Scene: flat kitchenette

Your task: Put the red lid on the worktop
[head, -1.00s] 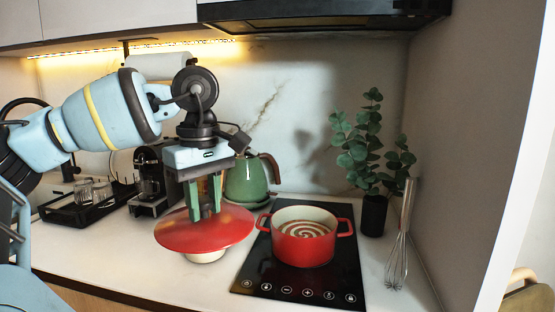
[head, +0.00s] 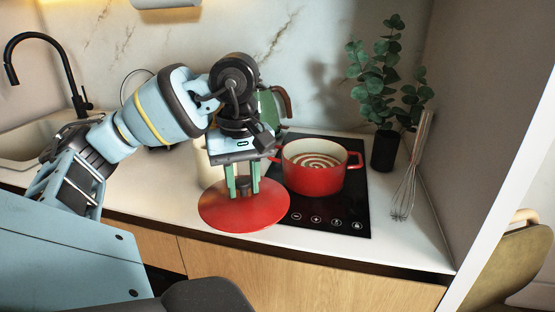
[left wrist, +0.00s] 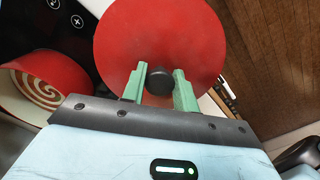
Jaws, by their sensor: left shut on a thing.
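The red lid (head: 225,213) is a round, flat disc with a dark knob (left wrist: 160,81). In the head view it is level over the front strip of the worktop (head: 170,190), left of the pot, and it covers part of the hob's left edge. My left gripper (head: 242,190) points down and is shut on the knob; the left wrist view shows one green finger on each side of it. I cannot tell whether the lid touches the worktop. My right gripper is not in view.
A red pot (head: 315,178) with a swirl of contents stands open on the black hob (head: 345,212). A whisk (head: 408,180) and a plant in a dark vase (head: 384,150) stand to the right. A green kettle (head: 268,110) is behind my gripper. Some worktop left of the lid is clear.

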